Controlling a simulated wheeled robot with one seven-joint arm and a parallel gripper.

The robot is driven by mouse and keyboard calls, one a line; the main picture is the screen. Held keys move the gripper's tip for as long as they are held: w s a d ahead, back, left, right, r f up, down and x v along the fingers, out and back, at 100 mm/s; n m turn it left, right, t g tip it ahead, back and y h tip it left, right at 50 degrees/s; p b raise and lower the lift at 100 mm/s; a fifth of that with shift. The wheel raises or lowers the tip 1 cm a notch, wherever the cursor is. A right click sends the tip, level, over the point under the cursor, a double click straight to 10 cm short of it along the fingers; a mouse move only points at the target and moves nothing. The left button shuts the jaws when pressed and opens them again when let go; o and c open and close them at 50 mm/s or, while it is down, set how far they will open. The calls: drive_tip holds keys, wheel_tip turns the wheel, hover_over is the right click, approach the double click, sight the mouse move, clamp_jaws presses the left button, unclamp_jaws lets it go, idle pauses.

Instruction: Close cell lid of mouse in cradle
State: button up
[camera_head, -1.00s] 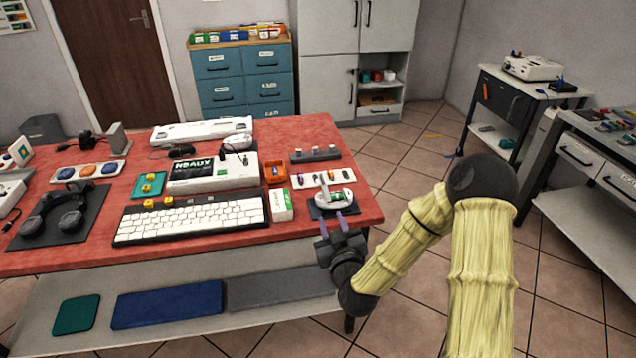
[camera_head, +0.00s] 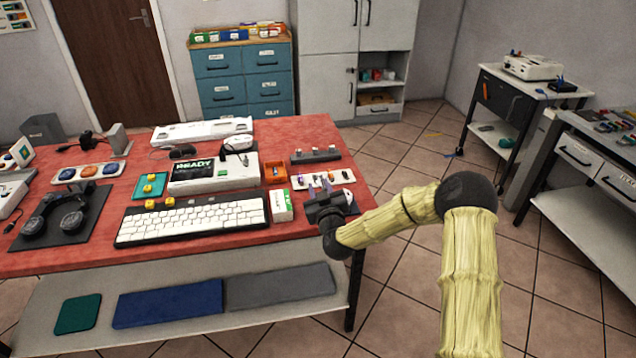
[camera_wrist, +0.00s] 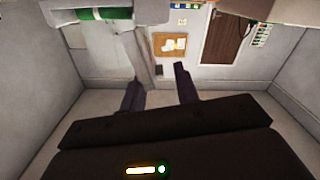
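My gripper (camera_head: 324,190) is over the front right part of the red table, in front of the cradle and mouse. It covers most of both in the head view. A small white piece (camera_head: 348,193), seemingly part of the mouse, shows to its right, by the dark cradle's edge. The cell lid cannot be made out. In the wrist view my two dark fingers (camera_wrist: 159,90) stand apart with nothing visible between them. Whether they touch the mouse is hidden.
A green-and-white box (camera_head: 282,205) stands close to the left of my gripper, beside the white keyboard (camera_head: 190,221). A white tray with small parts (camera_head: 314,180) and a grey block (camera_head: 315,155) lie behind. Floor is free right of the table.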

drive_tip(key=shift+x, duration=1.3)
clamp_jaws()
